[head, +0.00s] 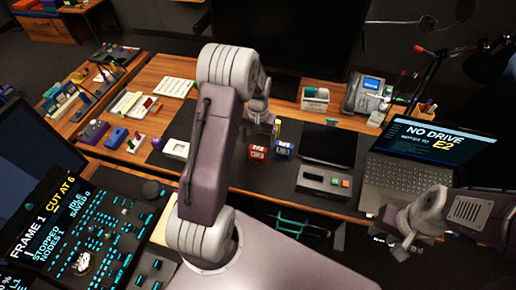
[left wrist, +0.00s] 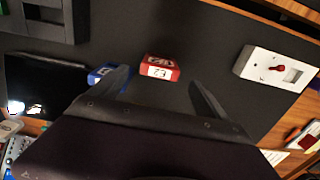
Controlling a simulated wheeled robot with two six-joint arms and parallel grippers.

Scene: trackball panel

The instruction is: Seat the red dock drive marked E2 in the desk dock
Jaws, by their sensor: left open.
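The red drive (head: 258,153) stands on the dark desk mat; its label reads E2 in the left wrist view (left wrist: 160,68). A blue drive (head: 283,149) stands close to its right. My left gripper (head: 268,126) is open and empty, just behind and above the red drive. In the left wrist view the red drive shows beyond and between the open fingers (left wrist: 158,85), untouched. The blue drive (left wrist: 101,76) is partly hidden by one finger. The dark dock (head: 314,179), with its slot, lies on the mat to the right. My right gripper (head: 402,245) hangs at the desk's front edge, its fingers unclear.
A laptop (head: 415,180) reading "NO DRIVE" and "E2" stands right of the dock. A dark tablet (head: 327,145) lies behind the dock. A white box (head: 176,150) with a red part (left wrist: 276,68) is left of the drives. Mat between drives and dock is clear.

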